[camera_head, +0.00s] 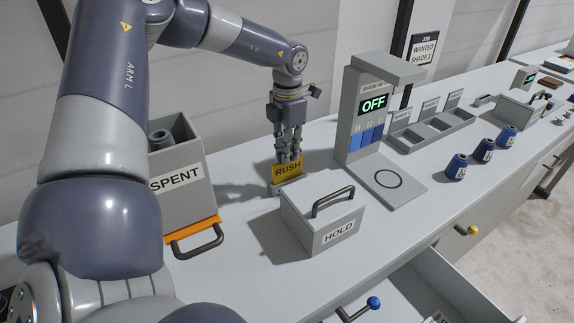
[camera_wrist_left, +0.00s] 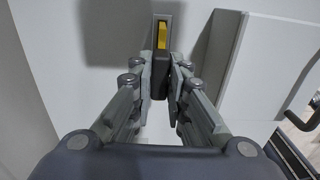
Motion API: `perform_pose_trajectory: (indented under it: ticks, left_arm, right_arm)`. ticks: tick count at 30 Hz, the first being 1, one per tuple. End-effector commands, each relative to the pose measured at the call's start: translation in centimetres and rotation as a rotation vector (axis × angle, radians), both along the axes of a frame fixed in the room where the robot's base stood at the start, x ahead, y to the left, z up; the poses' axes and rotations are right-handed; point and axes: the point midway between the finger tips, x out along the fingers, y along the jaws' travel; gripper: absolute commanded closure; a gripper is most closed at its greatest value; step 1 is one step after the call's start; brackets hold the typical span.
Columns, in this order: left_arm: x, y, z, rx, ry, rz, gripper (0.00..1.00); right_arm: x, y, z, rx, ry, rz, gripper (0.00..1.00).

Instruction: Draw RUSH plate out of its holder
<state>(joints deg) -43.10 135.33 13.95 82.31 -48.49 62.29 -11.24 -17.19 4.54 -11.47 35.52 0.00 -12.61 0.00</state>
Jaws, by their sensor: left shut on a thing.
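The yellow RUSH plate (camera_head: 287,170) stands upright in its small grey holder (camera_head: 287,184) on the bench. My left gripper (camera_head: 290,157) comes down on it from above and is shut on the plate's upper part. In the left wrist view the plate's yellow edge (camera_wrist_left: 162,36) shows just beyond my left gripper (camera_wrist_left: 160,85). The plate's lower edge still meets the holder, and I see no clear gap between them. My right gripper is not in view.
A grey HOLD box (camera_head: 311,239) with a dark handle stands just in front of the holder. The SPENT bin (camera_head: 196,148) is at the left. A shade reader (camera_head: 362,72) showing OFF stands at the right. An open drawer (camera_head: 468,285) juts out at the front.

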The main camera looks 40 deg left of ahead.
Motion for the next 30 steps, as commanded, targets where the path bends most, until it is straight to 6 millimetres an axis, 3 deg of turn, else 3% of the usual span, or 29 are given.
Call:
perform_pose_trajectory:
  ticks: [30]
  left_arm:
    - [0.0, 0.0, 3.8, 0.0, -0.001, 0.001, 1.0]
  right_arm:
    - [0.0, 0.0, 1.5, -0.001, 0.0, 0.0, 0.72]
